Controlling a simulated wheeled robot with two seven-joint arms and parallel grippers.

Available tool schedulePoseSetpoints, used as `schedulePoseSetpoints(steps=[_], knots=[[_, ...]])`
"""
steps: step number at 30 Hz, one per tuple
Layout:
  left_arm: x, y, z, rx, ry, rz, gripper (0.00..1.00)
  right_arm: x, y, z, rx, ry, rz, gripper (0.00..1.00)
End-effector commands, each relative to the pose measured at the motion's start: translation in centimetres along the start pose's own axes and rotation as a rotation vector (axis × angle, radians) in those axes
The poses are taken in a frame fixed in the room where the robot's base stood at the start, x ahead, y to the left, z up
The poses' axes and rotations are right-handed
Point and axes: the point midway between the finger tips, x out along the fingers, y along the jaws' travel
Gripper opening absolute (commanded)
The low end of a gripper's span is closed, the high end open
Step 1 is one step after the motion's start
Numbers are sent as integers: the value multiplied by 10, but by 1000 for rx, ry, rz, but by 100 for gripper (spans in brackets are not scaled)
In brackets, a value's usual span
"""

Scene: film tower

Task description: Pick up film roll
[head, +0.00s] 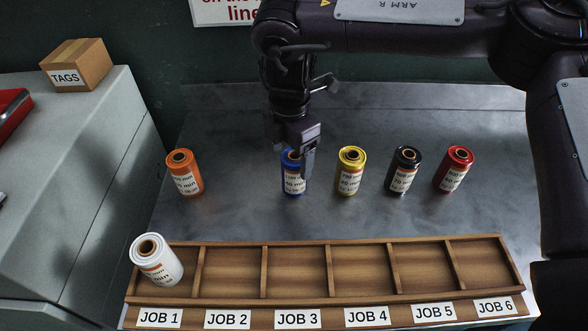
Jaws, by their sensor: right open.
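Film rolls stand upright in a row on the grey bench: orange (184,173), blue (293,175), yellow (349,172), black (403,171) and red (454,170). A white film roll (157,262) stands in the JOB 1 compartment at the left end of the wooden tray (330,300). My right gripper (297,155) is open and comes down from above at the blue roll. I cannot tell whether the fingers touch the roll. My left gripper is not in view.
The tray's JOB 2 to JOB 6 compartments are empty. A grey cabinet (75,180) stands at the left with a cardboard TAGS box (77,65) and a red object (12,114) on top. The bench between the rolls and tray is clear.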

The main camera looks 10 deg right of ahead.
Motion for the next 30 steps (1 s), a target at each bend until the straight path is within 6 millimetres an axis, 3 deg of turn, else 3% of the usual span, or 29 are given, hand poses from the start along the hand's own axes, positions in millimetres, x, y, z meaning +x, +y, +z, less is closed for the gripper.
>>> schedulePoseSetpoints(steps=[7,16,28,30], knots=[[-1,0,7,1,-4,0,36,35,-5,5,0,1,-2,75],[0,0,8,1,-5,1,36,41,-5,6,1,0,0,75],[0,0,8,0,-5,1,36,40,-5,5,1,0,0,24],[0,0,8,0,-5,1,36,40,-5,5,1,0,1,23]])
